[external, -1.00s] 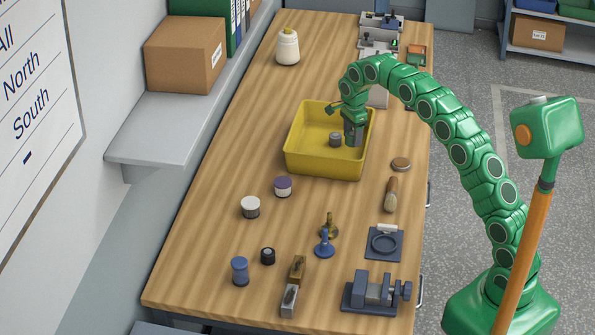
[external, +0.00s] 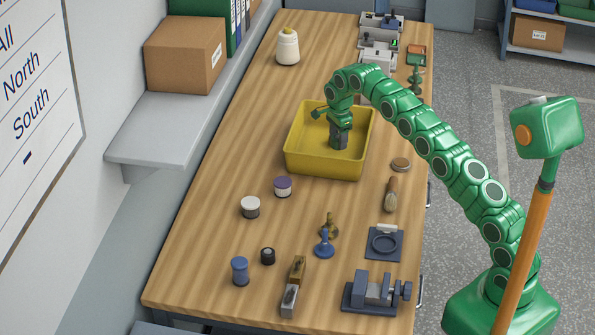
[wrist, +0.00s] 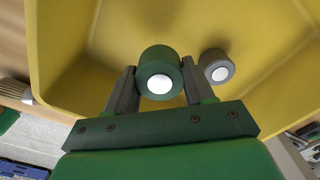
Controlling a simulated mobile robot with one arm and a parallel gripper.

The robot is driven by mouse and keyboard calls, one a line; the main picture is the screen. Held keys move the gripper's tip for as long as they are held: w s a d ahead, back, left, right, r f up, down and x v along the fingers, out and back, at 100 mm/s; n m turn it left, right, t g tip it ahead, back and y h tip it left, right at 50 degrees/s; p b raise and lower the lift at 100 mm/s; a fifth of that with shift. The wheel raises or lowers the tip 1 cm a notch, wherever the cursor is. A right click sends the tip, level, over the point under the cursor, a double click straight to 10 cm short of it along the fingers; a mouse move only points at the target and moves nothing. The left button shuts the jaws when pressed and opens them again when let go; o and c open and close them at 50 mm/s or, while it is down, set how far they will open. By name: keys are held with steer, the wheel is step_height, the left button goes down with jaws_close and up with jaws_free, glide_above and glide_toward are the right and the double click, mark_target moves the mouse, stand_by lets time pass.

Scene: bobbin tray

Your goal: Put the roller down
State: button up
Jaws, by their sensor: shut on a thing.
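The yellow tray (external: 318,167) stands on the wooden bench; its inside also fills much of the wrist view (wrist: 75,45). My gripper (external: 338,146) points down inside the tray in the external view. In the wrist view my gripper (wrist: 160,74) is shut on a dark green roller (wrist: 147,60) with a white end, one finger on each side. A similar grey roller (wrist: 228,56) with a white end lies in the tray, close to the right finger. In the external view I cannot make out either roller behind the gripper. Contact between the held roller and tray floor is unclear.
In front of the tray stand a purple-topped jar (external: 283,187), a white-topped jar (external: 250,207) and a brush (external: 391,195). A round tin (external: 401,164) is at the tray's right. A vise (external: 376,292) is at the front. Bench left of the tray is clear.

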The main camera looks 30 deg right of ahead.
mark_target(335, 134)
steer(key=shift+w+f, duration=0.75)
steer(key=shift+f, duration=0.1)
steer(key=shift+w+f, duration=0.2)
steer(key=shift+f, duration=0.2)
steer(key=shift+a+f, duration=0.1)
steer(key=shift+f, duration=1.3)
steer(key=o, duration=1.1)
steer(key=shift+f, duration=0.15)
steer(key=shift+r, duration=3.9)
